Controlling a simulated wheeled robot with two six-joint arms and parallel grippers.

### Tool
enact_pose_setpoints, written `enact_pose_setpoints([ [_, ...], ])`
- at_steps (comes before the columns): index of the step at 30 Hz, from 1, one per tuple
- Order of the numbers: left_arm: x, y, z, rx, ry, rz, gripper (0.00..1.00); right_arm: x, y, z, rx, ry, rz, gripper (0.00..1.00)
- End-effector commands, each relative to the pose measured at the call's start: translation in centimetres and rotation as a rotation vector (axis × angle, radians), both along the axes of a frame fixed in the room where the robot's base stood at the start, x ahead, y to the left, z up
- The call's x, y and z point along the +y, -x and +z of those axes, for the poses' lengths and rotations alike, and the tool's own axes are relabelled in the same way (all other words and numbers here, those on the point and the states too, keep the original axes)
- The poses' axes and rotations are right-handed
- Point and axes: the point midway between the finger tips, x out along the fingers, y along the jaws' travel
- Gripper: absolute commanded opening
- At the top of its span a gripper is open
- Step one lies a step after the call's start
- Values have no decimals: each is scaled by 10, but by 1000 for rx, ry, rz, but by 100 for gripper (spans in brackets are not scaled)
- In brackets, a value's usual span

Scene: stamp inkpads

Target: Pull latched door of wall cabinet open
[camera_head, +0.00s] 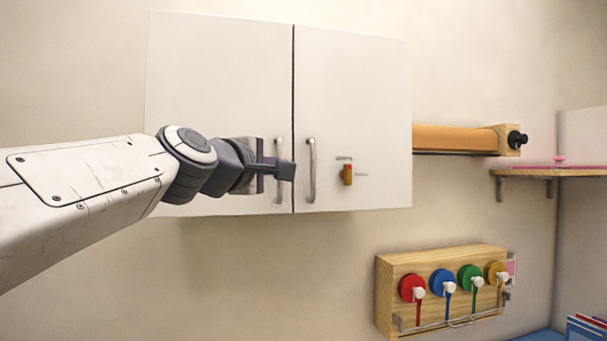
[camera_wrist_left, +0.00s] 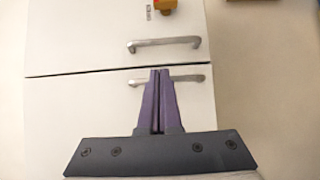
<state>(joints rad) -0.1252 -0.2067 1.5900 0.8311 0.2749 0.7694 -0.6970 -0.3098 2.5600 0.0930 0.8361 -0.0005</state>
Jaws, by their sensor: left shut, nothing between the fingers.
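A white wall cabinet has two doors, both seen shut. The left door (camera_head: 215,75) has a metal bar handle (camera_head: 279,150) by the middle seam. The right door (camera_head: 355,85) has a handle (camera_head: 311,170) and an orange latch (camera_head: 347,175) beside it. My left gripper (camera_head: 287,171) is in front of the left door's handle, fingers shut with nothing between them. In the left wrist view the fingertips (camera_wrist_left: 160,72) overlap that handle (camera_wrist_left: 192,79) and hide its middle; touching cannot be told. The right door's handle (camera_wrist_left: 165,42) is clear beyond them. My right gripper is not in view.
Right of the cabinet are an orange roll (camera_head: 455,139) on a wooden holder and a small shelf (camera_head: 560,171). Below is a wooden rack (camera_head: 385,300) with several coloured round pads. The wall below the cabinet's left part is clear.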

Motion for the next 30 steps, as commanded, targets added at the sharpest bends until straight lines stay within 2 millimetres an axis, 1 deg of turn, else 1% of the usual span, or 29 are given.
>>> enact_pose_setpoints([
  [5, -10, -26, 2, 3, 1, -2, 0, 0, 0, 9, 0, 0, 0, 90],
  [9, -19, -51, 1, 4, -1, -3, 0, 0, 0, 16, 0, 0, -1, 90],
  [15, -28, -79, 1, 2, -2, -3, 0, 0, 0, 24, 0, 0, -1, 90],
  [18, -31, -86, 0, 2, -2, -3, 0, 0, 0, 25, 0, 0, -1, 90],
  [21, -32, -90, 0, 1, -3, -3, 0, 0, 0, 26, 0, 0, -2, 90],
  [30, -32, -90, -1, 1, -3, -4, 0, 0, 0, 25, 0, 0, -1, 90],
])
